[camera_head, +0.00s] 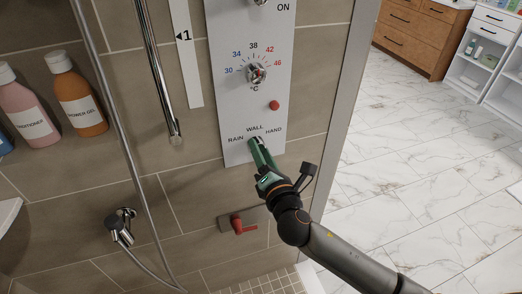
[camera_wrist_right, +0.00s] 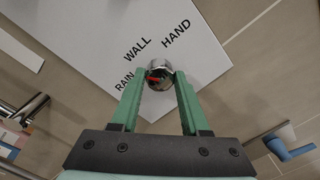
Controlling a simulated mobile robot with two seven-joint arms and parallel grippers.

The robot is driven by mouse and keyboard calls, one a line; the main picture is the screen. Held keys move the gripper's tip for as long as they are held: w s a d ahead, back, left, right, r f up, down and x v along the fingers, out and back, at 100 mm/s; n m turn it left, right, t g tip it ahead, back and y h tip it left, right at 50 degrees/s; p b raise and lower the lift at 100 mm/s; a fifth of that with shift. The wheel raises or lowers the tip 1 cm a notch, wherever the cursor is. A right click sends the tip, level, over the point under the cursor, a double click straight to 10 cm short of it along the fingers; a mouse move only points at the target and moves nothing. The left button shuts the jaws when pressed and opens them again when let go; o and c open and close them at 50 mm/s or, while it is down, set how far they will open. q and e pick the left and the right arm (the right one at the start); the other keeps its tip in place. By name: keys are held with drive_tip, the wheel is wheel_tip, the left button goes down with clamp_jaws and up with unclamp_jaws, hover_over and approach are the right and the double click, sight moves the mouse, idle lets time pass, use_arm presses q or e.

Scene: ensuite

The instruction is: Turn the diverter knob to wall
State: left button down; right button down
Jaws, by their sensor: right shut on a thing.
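The diverter knob (camera_wrist_right: 160,76) is a round chrome knob with a red mark, low on a white shower panel (camera_head: 238,110) beneath the labels RAIN, WALL and HAND. In the wrist view its red mark lies toward the left, on the RAIN side. My right gripper (camera_head: 258,150) has green fingers and reaches up to the knob from the lower right. In the wrist view my right gripper (camera_wrist_right: 160,92) is shut on the knob, one finger on each side. In the head view the fingers hide the knob. My left gripper is not in view.
Above the labels are a red button (camera_head: 274,105) and a temperature dial (camera_head: 256,74). A red lever (camera_head: 240,224) is on the wall below. A hose (camera_head: 118,130) hangs left. Bottles (camera_head: 76,95) stand at far left. Marble floor (camera_head: 420,160) lies open at right.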

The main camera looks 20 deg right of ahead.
drive_tip(key=shift+d+m, duration=0.1)
drive_tip(key=shift+m, duration=2.6)
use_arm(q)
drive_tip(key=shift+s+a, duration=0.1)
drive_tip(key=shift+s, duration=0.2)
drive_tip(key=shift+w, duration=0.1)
use_arm(e)
drive_tip(key=shift+m, duration=0.3)
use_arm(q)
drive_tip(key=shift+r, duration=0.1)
use_arm(e)
drive_tip(key=shift+c, duration=2)
unclamp_jaws()
